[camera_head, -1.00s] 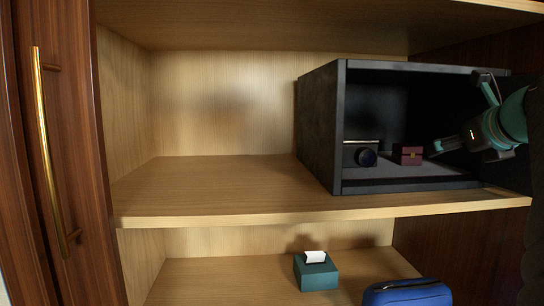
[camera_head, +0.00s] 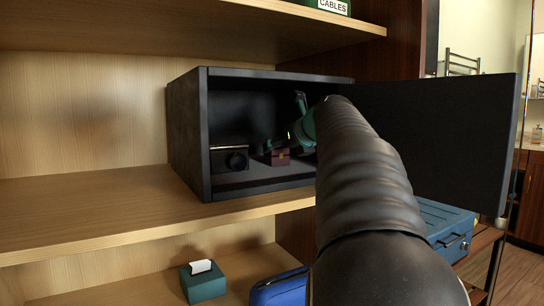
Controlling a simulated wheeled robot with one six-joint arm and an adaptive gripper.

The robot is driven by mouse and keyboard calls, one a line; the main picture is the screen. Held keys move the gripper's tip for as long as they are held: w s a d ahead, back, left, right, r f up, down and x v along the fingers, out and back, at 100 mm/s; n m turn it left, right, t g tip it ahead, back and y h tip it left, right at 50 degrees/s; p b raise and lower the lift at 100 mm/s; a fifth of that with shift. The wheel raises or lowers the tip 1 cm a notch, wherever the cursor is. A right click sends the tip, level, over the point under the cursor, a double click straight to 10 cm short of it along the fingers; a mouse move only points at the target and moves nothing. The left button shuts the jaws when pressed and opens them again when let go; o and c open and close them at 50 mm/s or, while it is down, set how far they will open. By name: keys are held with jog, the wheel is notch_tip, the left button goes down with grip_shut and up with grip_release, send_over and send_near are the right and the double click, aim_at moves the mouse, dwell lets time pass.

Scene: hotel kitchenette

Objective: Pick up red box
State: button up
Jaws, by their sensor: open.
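The red box (camera_head: 279,157) is a small dark red case with a gold-coloured clasp. It sits on the floor of an open black safe (camera_head: 188,131) on the wooden shelf. My gripper (camera_head: 284,140) is inside the safe, close to the box at its upper right. It is open and holds nothing. My arm covers the right part of the safe's opening and most of the gripper. I cannot tell whether a finger touches the box.
The safe door (camera_head: 447,140) is swung open to the right. Below are a green tissue box (camera_head: 203,283), a blue bag (camera_head: 276,290) and a blue case (camera_head: 440,222). The shelf left of the safe is clear.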

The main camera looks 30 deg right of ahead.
aim_at(275, 151)
jog(key=x, duration=0.5)
jog(key=shift+w+d, duration=0.1)
jog(key=shift+w, duration=0.3)
jog(key=c, duration=1.3)
